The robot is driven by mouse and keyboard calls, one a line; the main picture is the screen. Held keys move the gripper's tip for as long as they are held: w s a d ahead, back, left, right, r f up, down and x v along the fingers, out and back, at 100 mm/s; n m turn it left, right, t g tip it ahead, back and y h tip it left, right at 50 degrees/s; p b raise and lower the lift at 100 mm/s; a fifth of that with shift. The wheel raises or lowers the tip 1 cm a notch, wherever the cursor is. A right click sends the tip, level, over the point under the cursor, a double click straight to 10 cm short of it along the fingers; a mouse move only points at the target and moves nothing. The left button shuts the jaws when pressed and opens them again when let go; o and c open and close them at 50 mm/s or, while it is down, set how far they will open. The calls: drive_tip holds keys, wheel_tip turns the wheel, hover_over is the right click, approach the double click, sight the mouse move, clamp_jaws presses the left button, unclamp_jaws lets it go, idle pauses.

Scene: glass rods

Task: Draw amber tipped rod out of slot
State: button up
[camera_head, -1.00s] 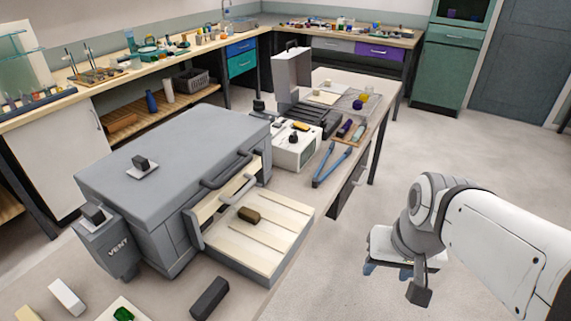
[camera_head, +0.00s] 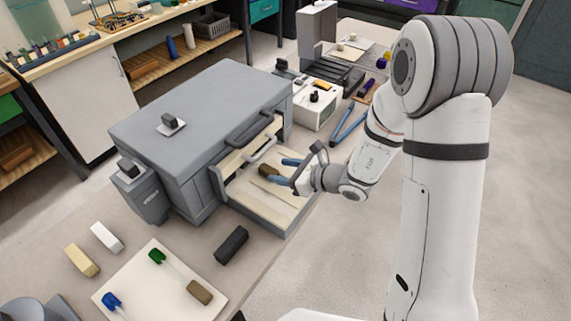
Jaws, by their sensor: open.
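A grey box furnace (camera_head: 195,125) has a pale, grooved tray (camera_head: 262,207) drawn out at its front. A brown block (camera_head: 267,154) sits on the tray close to the furnace opening. It may be the grip end of a rod, but I see no amber tip, and any rod behind it is hidden. My gripper (camera_head: 284,171) reaches in from the right over the tray. Its blue fingers are open and point toward the brown block, apparently just short of it. Nothing is between them.
A white board (camera_head: 160,300) at the front holds a green-tipped glass rod with a brown end (camera_head: 199,292) and a blue piece (camera_head: 111,300). A dark block (camera_head: 231,245) and pale blocks (camera_head: 82,260) lie nearby. Blue tongs (camera_head: 348,124) lie beyond the tray.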

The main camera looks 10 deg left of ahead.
sight(266, 167)
drive_tip(key=shift+w+f+m, duration=0.35)
drive_tip(key=shift+f+m, duration=0.05)
drive_tip(key=shift+m, duration=0.1)
drive_tip(key=shift+a, duration=0.1)
drive_tip(key=p+x, duration=0.1)
drive_tip(key=x, duration=0.6)
drive_tip(key=shift+w+a+f+p, duration=0.1)
drive_tip(key=shift+w+a+p, duration=0.1)
drive_tip(key=shift+w+p, duration=0.15)
drive_tip(key=shift+c, duration=0.3)
drive_tip(key=c, duration=1)
drive_tip(key=shift+s+d+b, duration=0.35)
drive_tip(key=shift+s+d, duration=0.35)
drive_tip(key=shift+d, duration=0.95)
drive_tip(key=shift+s+d+b, duration=0.4)
drive_tip(key=shift+s+d, duration=0.25)
drive_tip(key=shift+d, duration=1)
drive_tip(key=shift+s+d+b, duration=0.35)
drive_tip(key=shift+s+d, duration=0.35)
drive_tip(key=shift+d, duration=0.95)
drive_tip(key=shift+c, duration=0.2)
